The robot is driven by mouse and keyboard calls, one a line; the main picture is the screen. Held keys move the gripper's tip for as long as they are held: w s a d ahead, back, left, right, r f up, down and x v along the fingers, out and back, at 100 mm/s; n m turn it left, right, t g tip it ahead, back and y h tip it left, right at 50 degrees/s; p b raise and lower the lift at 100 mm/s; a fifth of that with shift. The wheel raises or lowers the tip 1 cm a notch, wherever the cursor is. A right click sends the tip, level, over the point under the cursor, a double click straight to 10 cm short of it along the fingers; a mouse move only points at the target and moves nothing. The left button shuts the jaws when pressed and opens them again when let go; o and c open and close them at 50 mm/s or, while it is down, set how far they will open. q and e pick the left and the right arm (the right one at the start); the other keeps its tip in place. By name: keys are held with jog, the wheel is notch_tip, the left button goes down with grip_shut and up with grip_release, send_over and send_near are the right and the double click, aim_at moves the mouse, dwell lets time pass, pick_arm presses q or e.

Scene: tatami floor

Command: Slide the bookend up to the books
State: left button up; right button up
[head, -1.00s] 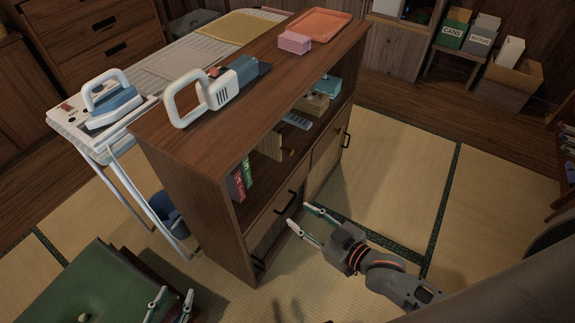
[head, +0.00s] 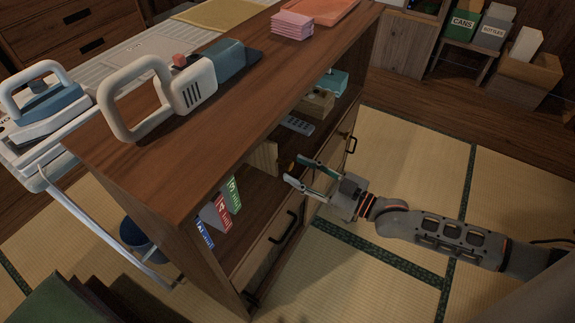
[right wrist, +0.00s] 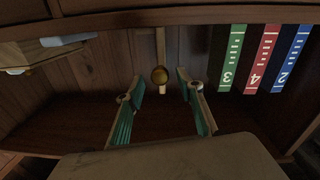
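The bookend (head: 264,157) is a pale wooden upright in the open shelf of the cabinet. Seen edge-on in the right wrist view (right wrist: 160,42), it has a round brass knob (right wrist: 159,75). Three books stand in the shelf: green (head: 234,194), red (head: 222,212) and blue (head: 205,233). A gap separates the green book from the bookend. My right gripper (head: 293,168) is open at the shelf front, its fingers on either side of the knob with space at both sides. How deep the fingers reach past the knob is unclear. My left gripper is out of view.
The cabinet top (head: 235,105) overhangs the shelf and hides part of its inside. Drawer handles (head: 284,228) stick out below. Tatami floor lies clear at the right.

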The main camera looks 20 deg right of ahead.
aim_at(289, 166)
jog(key=shift+x, duration=1.8)
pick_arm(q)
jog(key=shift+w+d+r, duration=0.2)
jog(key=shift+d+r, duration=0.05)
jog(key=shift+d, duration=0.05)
